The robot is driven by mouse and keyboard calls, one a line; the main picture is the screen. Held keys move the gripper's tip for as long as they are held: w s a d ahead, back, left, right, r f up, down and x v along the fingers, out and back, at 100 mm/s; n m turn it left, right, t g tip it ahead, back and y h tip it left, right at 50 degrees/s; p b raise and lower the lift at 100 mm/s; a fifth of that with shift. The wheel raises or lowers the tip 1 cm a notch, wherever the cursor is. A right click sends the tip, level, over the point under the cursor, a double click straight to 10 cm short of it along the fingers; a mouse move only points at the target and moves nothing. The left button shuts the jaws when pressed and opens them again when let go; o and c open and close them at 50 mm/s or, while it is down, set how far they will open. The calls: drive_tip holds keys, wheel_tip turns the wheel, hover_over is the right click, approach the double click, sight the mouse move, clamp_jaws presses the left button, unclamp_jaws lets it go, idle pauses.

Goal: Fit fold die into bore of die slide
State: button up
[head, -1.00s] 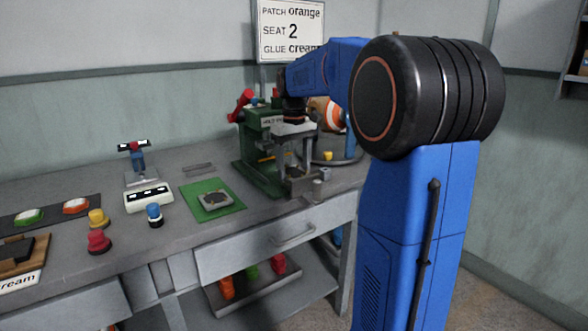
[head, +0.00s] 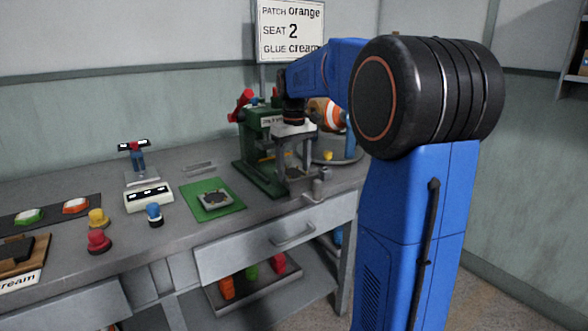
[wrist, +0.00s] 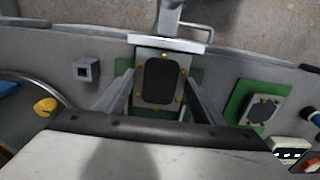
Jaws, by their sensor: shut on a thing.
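The fold die, a grey plate with a dark rounded middle and small brass dots (wrist: 161,80), sits between my fingertips in the wrist view. My gripper (wrist: 160,88) is shut on it, one finger on each side; in the head view my gripper (head: 296,165) points down at the front of the green press. The die slide shows as a pale bar (wrist: 166,43) with a grey handle (wrist: 172,15) just beyond the die. The die is over or at the slide. The bore is hidden under it, and I cannot tell whether the die is inside.
The green press (head: 255,150) stands close behind my gripper. A similar grey plate lies on a green mat (head: 232,205) to the left. A small grey block with a square hole (wrist: 86,69) is beside the slide. A white device (head: 149,198) and coloured knobs stand farther left.

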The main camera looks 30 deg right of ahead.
sight(294, 173)
drive_tip(key=shift+f, duration=0.95)
drive_tip(key=o, duration=1.3)
wheel_tip(294, 173, up, 17)
drive_tip(key=shift+r, duration=0.15)
drive_tip(key=s+a+f+t, duration=0.1)
drive_tip(key=s+a+f, duration=0.4)
drive_tip(key=s+f, duration=0.4)
drive_tip(key=s+a+f+t, duration=0.2)
drive_tip(key=s+a+f, duration=0.3)
drive_tip(key=s+f, duration=0.4)
drive_tip(key=s+a+f+t, duration=0.1)
drive_tip(key=s+a+f, duration=0.4)
drive_tip(key=s+f, duration=0.4)
drive_tip(key=shift+s+a+t, duration=0.2)
drive_tip(key=shift+s, duration=0.6)
drive_tip(key=shift+s+a+t, duration=0.2)
drive_tip(key=shift+s, duration=0.55)
